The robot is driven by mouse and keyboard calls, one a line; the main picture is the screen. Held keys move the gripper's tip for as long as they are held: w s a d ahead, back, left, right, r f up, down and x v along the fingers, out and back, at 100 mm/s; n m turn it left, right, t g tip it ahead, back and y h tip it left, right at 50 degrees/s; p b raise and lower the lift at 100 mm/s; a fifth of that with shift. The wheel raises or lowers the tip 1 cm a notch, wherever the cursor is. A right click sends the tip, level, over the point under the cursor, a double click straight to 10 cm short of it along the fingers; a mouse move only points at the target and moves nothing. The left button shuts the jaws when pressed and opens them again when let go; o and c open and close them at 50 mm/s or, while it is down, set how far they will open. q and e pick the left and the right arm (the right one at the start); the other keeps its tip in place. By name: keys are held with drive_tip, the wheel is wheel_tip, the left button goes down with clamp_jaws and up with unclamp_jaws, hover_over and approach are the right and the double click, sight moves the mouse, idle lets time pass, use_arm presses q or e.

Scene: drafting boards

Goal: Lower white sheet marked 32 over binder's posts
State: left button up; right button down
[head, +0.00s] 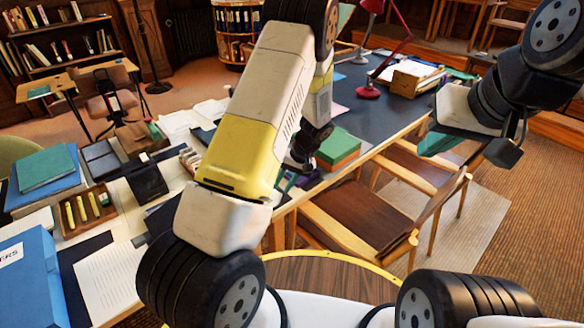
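No sheet with a readable 32 and no binder posts can be made out. A white printed sheet (108,281) lies on the desk at the lower left. A blue binder or box (27,281) with a white label stands beside it at the left edge. My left arm rises through the middle and folds down; its dark gripper (300,160) is over the desk, just left of a green and orange block. Its fingers are too small and shadowed to read. My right arm is at the upper right; its dark end (503,150) hangs beyond the desk's edge, with its fingers unclear.
The green and orange block (338,147) sits near the desk's front edge. A wooden tray (88,210) and teal books (45,168) are at the left. A red lamp (369,91) stands farther back. Wooden chairs (365,215) stand in front of the desk.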

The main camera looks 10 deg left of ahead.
use_arm(q)
drive_tip(key=v, duration=0.7)
drive_tip(key=shift+d+r, duration=0.2)
drive_tip(key=shift+r, duration=0.2)
drive_tip(key=s+r+t+h, duration=0.1)
drive_tip(key=s+r+h, duration=0.15)
drive_tip(key=r, duration=0.45)
drive_tip(key=s+a+r+t+h, duration=0.1)
drive_tip(key=s+r, duration=0.3)
drive_tip(key=r, duration=0.3)
drive_tip(key=s+r+t+h, duration=0.1)
drive_tip(key=s+r, duration=0.3)
drive_tip(key=r, duration=0.2)
drive_tip(key=s+r+m+t+h, duration=0.1)
drive_tip(key=s+r+t, duration=0.1)
drive_tip(key=s+r, duration=0.2)
drive_tip(key=s+r+m+t+h, duration=0.1)
drive_tip(key=s+r, duration=0.3)
drive_tip(key=s, duration=0.6)
drive_tip(key=shift+r+t, duration=0.25)
drive_tip(key=shift+t, duration=0.15)
